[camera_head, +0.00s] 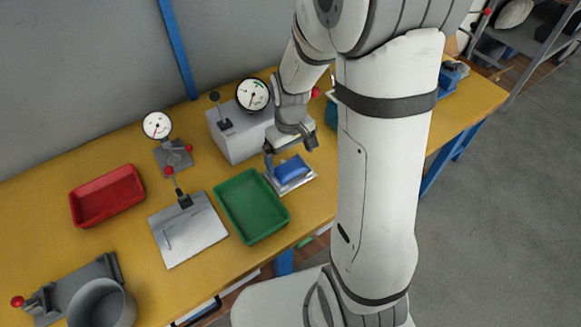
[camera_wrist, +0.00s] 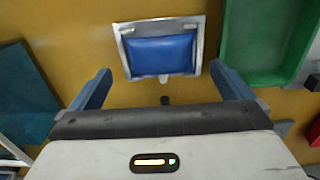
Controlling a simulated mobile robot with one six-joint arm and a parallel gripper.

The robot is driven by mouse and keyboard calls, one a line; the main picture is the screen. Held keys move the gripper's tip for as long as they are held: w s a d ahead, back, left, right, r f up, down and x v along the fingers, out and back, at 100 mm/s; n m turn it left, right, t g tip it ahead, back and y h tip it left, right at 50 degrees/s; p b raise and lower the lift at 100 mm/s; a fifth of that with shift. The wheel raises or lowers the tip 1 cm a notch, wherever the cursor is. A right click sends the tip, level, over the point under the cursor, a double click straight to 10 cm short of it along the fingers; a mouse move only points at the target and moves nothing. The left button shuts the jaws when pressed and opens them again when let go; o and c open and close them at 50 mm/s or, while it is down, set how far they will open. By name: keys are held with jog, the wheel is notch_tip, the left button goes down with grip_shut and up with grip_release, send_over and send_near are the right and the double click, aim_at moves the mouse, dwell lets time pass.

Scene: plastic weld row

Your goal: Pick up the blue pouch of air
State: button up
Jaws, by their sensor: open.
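The blue pouch of air (camera_head: 292,169) lies on a small pale plate (camera_head: 308,181) on the yellow workbench, right of the green tray. In the wrist view the pouch (camera_wrist: 161,54) is a plump blue rectangle, with the plate's rim (camera_wrist: 124,29) around it. My gripper (camera_head: 290,146) is just above the pouch on its far side in the head view. In the wrist view my gripper (camera_wrist: 168,82) has its two fingers spread wide, one to each side of the pouch, with nothing between them.
The green tray (camera_head: 225,187) stands close left of the plate. A grey box with a dial gauge (camera_head: 236,135) is behind. A red tray (camera_head: 76,208), a metal plate with a lever (camera_head: 185,245) and a grey pot (camera_head: 102,305) are further left. A teal object (camera_wrist: 25,95) lies at the wrist view's left.

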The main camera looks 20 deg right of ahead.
aim_at(289, 165)
jog(key=shift+w+a+f, duration=0.1)
jog(key=shift+f, duration=1.85)
jog(key=shift+c, duration=0.4)
jog(key=c, duration=0.8)
jog(key=shift+r, duration=0.1)
